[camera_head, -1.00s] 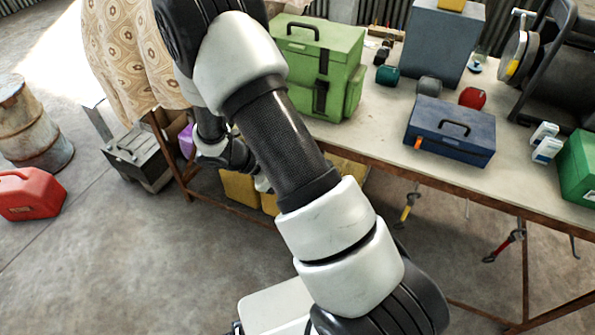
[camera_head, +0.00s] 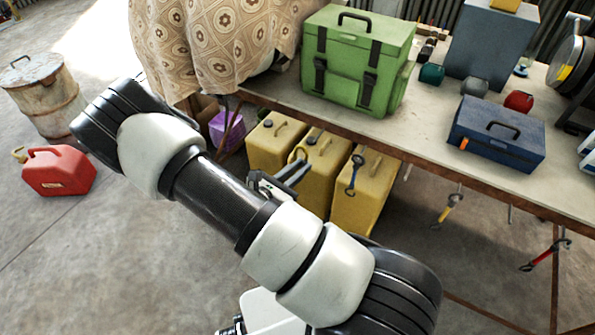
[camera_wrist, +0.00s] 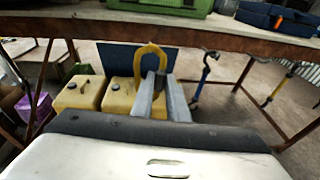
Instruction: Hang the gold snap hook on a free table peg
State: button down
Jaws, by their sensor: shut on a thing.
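The gold snap hook (camera_wrist: 151,52) stands up from between my gripper's fingers (camera_wrist: 162,90) in the wrist view; its lower part is hidden by the fingers. In the head view my gripper (camera_head: 292,170) is shut on the gold snap hook (camera_head: 298,153), in front of the yellow jerrycans and below the table edge. The table (camera_head: 470,190) has pegs along its front edge. A blue hook (camera_head: 355,174), a yellow-handled one (camera_head: 448,209) and a red one (camera_head: 548,251) hang there. Bare pegs show between them, one (camera_head: 407,172) right of the blue hook and another (camera_head: 510,213) further right.
Yellow jerrycans (camera_head: 364,195) stand under the table. A green tool bag (camera_head: 345,88) and a blue toolbox (camera_head: 497,140) sit on top. A patterned cloth (camera_head: 215,45) drapes over the left end. A red fuel can (camera_head: 58,171) stands on the floor at left.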

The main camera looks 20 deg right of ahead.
jog(key=b+x, duration=0.2)
jog(key=x, duration=0.5)
jog(key=shift+w+f, duration=0.2)
jog(key=shift+w, duration=0.25)
dwell(0.4)
dwell(0.5)
jog(key=c, duration=1.6)
grip_release()
jog(key=shift+c, duration=0.2)
jog(key=p+v, duration=0.2)
jog(key=v, duration=1.5)
jog(key=shift+s+a, duration=0.15)
jog(key=shift+a, duration=0.05)
